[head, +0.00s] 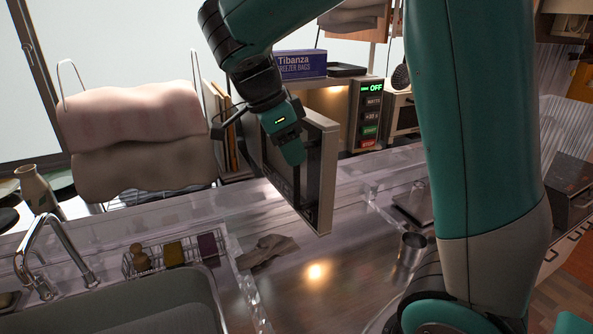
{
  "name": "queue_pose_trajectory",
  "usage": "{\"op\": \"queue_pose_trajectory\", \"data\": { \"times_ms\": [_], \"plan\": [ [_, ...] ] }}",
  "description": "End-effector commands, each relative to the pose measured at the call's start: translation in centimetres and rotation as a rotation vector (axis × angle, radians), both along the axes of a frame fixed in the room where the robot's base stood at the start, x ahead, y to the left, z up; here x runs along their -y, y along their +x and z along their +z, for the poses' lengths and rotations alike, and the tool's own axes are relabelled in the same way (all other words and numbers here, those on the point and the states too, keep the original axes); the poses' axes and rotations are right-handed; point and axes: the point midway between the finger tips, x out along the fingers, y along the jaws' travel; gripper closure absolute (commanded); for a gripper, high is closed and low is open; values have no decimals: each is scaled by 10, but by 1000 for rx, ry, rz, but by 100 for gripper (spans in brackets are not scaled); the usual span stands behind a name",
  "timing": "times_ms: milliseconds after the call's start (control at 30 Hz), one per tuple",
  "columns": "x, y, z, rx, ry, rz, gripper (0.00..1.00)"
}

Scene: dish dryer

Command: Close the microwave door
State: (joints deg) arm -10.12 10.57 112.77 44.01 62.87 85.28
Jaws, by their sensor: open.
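The microwave (368,112) stands at the back of the counter. Its panel reads OFF in green, and its lit cavity (328,102) shows. The microwave door (327,180) stands wide open, swung out toward me over the counter. My gripper (296,155) is at the upper part of the door, on its left side in the picture. Its fingers are mostly hidden or overlap the door, so I cannot tell whether they touch it. It holds nothing that I can see.
A freezer bag box (302,64) and a dark tray (346,70) sit on the microwave. A metal cup (410,250) and a crumpled cloth (268,252) lie on the counter below the door. A sink (165,300) with a faucet (50,240) and a draped towel rack (135,140) are left.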

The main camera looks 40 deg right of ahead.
Motion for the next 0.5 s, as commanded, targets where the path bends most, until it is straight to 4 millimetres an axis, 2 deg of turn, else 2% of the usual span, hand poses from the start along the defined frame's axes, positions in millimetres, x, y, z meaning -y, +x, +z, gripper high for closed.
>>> {"op": "queue_pose_trajectory", "data": {
  "times_ms": [33, 200, 500],
  "plan": [
    [3, -2, -9, -2, 2, -1, 59],
    [10, -5, -25, -2, 0, 1, 59],
    [12, -5, -31, 1, 1, 0, 59]
  ]
}}
